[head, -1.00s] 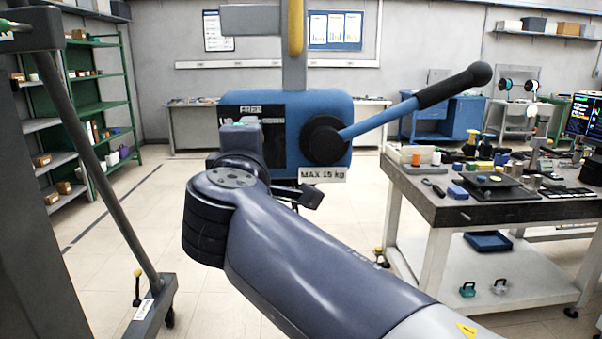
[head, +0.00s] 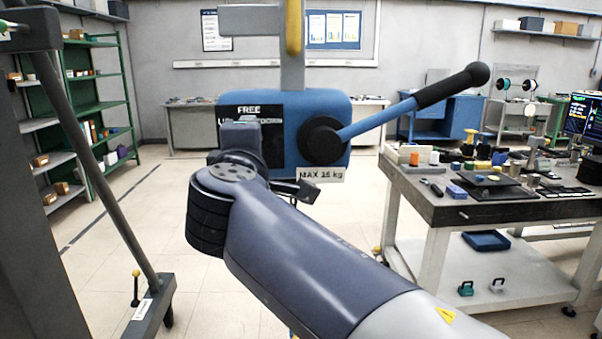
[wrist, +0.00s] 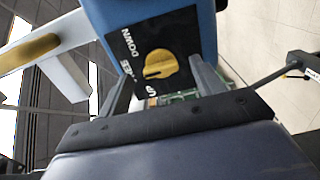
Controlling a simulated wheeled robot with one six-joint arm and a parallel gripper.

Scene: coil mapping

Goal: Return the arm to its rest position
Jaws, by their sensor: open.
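My arm crosses the head view from the lower right, with its wrist end in front of a blue hoist box (head: 330,115). My gripper (wrist: 161,67) is open in the wrist view, its two dark fingers spread and nothing seen held between them. Beyond the fingers is a yellow knob (wrist: 161,65) on the box's black panel, marked DOWN, FREE and UP. From the wrist view I cannot tell whether the fingers touch the panel. My arm hides part of the box front in the head view.
A lever with a black grip (head: 455,85) sticks out right from the box. A cluttered workbench (head: 425,200) stands at right. A grey frame with a slanted bar (head: 95,165) and green shelves (head: 100,95) stand at left. Open floor lies between.

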